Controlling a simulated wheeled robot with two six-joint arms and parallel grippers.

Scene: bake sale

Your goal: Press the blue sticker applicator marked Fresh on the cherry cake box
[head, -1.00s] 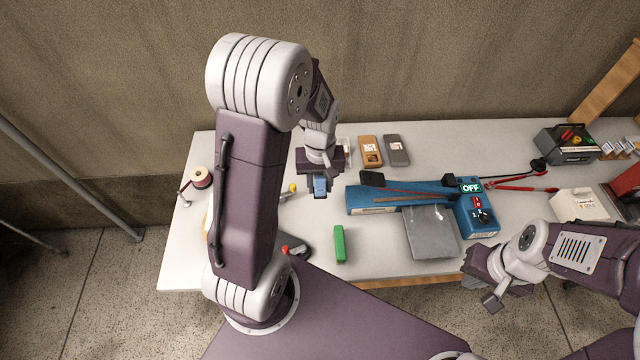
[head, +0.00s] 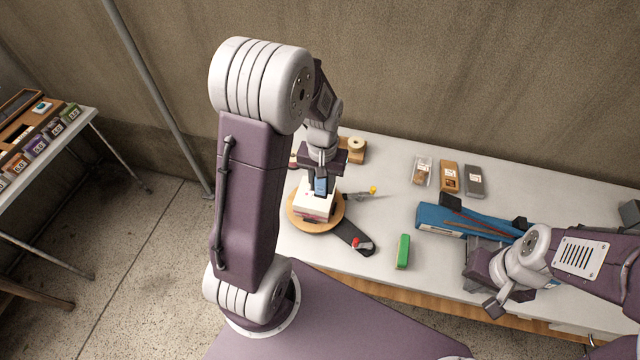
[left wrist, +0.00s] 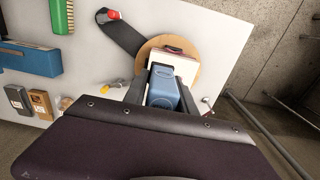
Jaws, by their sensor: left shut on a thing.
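My left gripper (head: 322,182) is shut on the blue applicator (head: 320,187), which also shows between the fingers in the left wrist view (left wrist: 163,90). It holds the applicator upright over a white cake box (head: 312,208). The box, also in the left wrist view (left wrist: 176,62), sits on a round wooden board (head: 296,223). The applicator's lower end is at the box top; I cannot tell whether they touch. The "Fresh" mark and the cherry label are not readable. My right gripper (head: 488,290) hangs at the table's front edge, its jaw opening unclear.
A blue sealer (head: 445,219) and several small packages (head: 449,178) stand further right.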

